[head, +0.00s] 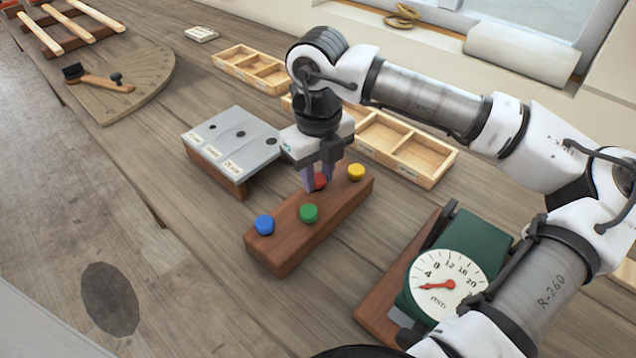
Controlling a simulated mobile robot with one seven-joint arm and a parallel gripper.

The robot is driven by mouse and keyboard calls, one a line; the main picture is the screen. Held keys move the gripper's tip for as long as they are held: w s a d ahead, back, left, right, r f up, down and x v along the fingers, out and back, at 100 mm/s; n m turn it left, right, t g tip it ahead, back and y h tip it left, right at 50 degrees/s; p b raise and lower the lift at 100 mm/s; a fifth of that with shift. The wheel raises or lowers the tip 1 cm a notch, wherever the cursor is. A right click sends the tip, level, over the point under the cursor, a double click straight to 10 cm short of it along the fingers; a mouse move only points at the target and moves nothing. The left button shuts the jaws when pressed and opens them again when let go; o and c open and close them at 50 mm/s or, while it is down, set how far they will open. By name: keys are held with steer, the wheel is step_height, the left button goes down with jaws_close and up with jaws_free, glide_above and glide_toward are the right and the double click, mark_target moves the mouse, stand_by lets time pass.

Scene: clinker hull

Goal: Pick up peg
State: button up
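A reddish-brown wooden block (285,252) lies on the bench with coloured round-topped pegs in a row along it. The blue peg (264,225) is at the near left end, the green peg (308,213) near the middle, and the yellow peg (356,172) at the far right end. The red peg (320,181) sits between green and yellow, partly hidden by my gripper (318,182). My gripper points down with its fingertips apart, one on each side of the red peg's top. I cannot tell whether they touch it.
A grey sloped stand (232,140) with holes and labels is left of my gripper. Wooden compartment trays (420,152) lie behind. A dial gauge (447,284) on a green body stands at the right, near my arm. Bare bench lies left of the block.

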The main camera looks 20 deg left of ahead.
mark_target(318, 177)
steer(key=shift+c, duration=1.2)
step_height(318, 177, up, 20)
steer(key=b, duration=0.2)
steer(key=shift+w+a, duration=0.1)
